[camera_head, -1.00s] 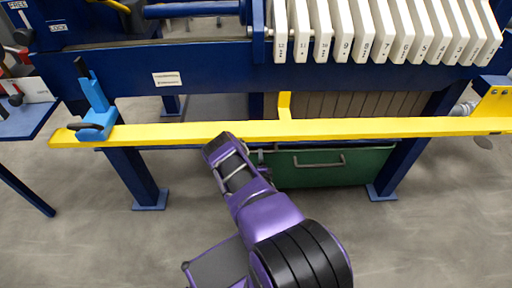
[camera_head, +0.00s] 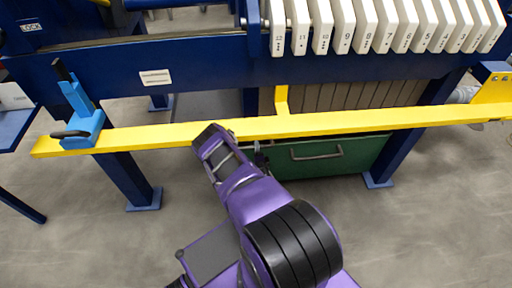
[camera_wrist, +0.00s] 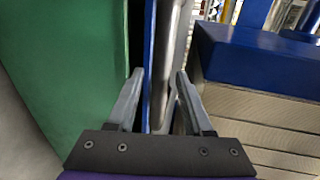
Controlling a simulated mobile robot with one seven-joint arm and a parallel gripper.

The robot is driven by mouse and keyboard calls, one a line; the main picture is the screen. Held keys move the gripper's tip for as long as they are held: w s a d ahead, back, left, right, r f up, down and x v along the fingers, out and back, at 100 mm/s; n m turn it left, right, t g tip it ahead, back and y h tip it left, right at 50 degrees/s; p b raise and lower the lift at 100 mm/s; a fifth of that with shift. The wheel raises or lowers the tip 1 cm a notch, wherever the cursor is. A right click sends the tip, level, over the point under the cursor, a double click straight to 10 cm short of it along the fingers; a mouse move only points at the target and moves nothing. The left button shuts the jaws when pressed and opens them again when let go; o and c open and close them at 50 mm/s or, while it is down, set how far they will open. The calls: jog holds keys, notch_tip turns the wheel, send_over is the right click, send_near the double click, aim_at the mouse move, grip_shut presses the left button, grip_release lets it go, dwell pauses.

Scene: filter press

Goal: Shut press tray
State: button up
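A green tray (camera_head: 340,166) with a grey bar handle (camera_head: 316,153) on its front sits low under the press, behind and below the yellow rail. My gripper's fingertips (camera_wrist: 159,72) are apart in the wrist view. A blue edge and a grey metal bar (camera_wrist: 162,60) show between the fingers, with no clear grip on either. A large green surface (camera_wrist: 65,70) lies just left of the fingers. In the head view my wrist is beside the tray's left end, and my fingers are mostly hidden there.
A yellow rail (camera_head: 350,121) runs across above the tray, with a light-blue clamp (camera_head: 84,122) at its left. Blue legs (camera_head: 131,181) stand either side. White numbered plates (camera_head: 345,28) hang above. Brown slats (camera_head: 340,98) are behind. The floor in front is clear.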

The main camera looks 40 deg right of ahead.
grip_shut()
jog(key=shift+w, duration=0.1)
dwell(1.1)
